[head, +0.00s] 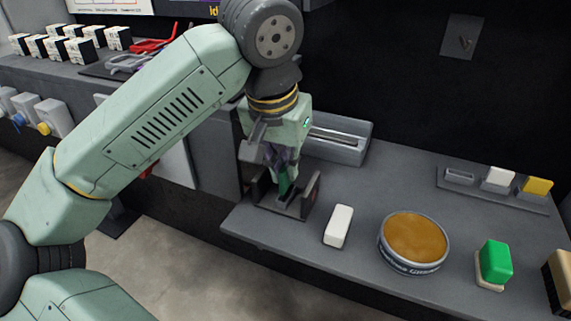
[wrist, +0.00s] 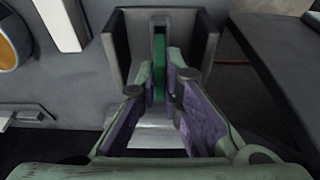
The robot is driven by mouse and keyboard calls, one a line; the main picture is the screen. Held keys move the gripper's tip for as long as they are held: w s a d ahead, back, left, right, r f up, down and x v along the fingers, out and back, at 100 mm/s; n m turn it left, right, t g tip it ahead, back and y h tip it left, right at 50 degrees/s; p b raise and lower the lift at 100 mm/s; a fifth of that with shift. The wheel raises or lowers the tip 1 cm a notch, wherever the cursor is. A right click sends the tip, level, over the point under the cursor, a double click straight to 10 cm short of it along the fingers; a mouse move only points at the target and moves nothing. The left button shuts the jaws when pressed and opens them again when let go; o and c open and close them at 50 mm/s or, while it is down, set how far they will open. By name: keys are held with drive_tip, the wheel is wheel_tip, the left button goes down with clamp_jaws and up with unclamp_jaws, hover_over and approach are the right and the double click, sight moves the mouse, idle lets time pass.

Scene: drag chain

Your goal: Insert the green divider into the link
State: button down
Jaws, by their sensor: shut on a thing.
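The green divider (head: 284,183) is a thin upright piece; it also shows in the wrist view (wrist: 159,52). My gripper (head: 281,168) points down over the link and is shut on the divider, with a finger on each side of it (wrist: 161,80). The link (head: 312,193) is a dark grey U-shaped piece with two side walls, standing near the front left edge of the workbench. In the wrist view the divider is between the link's walls (wrist: 203,48), roughly midway. Its lower edge is hidden, so I cannot tell whether it is seated.
The grey workbench (head: 350,265) also holds a white block (head: 338,227), a round tin (head: 414,239) and a green block (head: 495,262) on the right. A grey slotted box (head: 340,137) stands behind the link. A tray (head: 490,197) holds white and yellow blocks.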

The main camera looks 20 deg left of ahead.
drive_tip(key=shift+f+b, duration=1.2)
drive_tip(key=shift+f, duration=0.2)
drive_tip(key=c, duration=1.7)
unclamp_jaws()
drive_tip(key=shift+o, duration=0.2)
drive_tip(key=shift+r, duration=0.1)
drive_tip(key=v, duration=1.2)
